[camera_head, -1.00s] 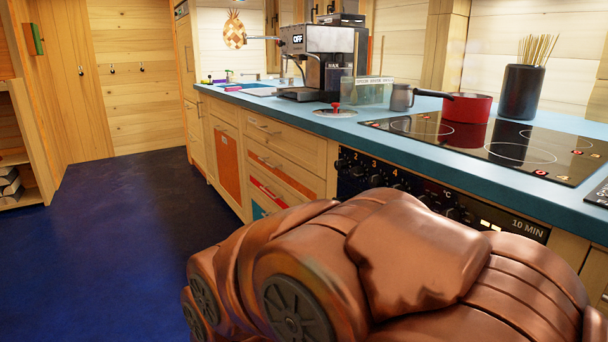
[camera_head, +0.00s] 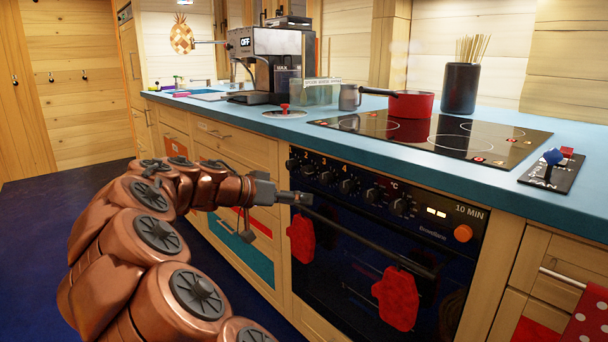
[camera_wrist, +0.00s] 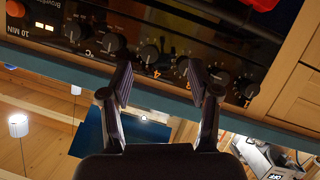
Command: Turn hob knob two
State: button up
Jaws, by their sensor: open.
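My gripper (camera_head: 300,198) is in front of the panel's left part, slightly below the knobs. In the wrist view, my gripper (camera_wrist: 160,78) is open and empty. Knob four (camera_wrist: 150,55) and knob three (camera_wrist: 182,65) show between or near its fingertips. I cannot tell the exact distance to the panel.
The oven handle (camera_head: 350,235) runs below the knobs, with red mitts (camera_head: 398,297) hanging there. Above is the blue worktop (camera_head: 470,170) with a glass hob (camera_head: 440,135) and a red pan (camera_head: 410,103). Dark floor (camera_head: 40,220) is free at left.

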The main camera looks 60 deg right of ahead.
jog(key=w+d+r+m+h, duration=0.1)
jog(key=w+d+m+h, duration=0.1)
jog(key=w+d, duration=0.25)
jog(key=h, duration=0.3)
send_near(304, 171)
jog(key=x, duration=0.2)
jog(key=shift+m+t, duration=0.3)
jog(key=shift+m, duration=0.1)
jog(key=b+x, duration=0.2)
jog(key=x, duration=0.4)
jog(key=shift+s, duration=0.25)
jog(key=shift+x, duration=0.85)
jog(key=shift+r, duration=0.1)
jog(key=c, duration=1.2)
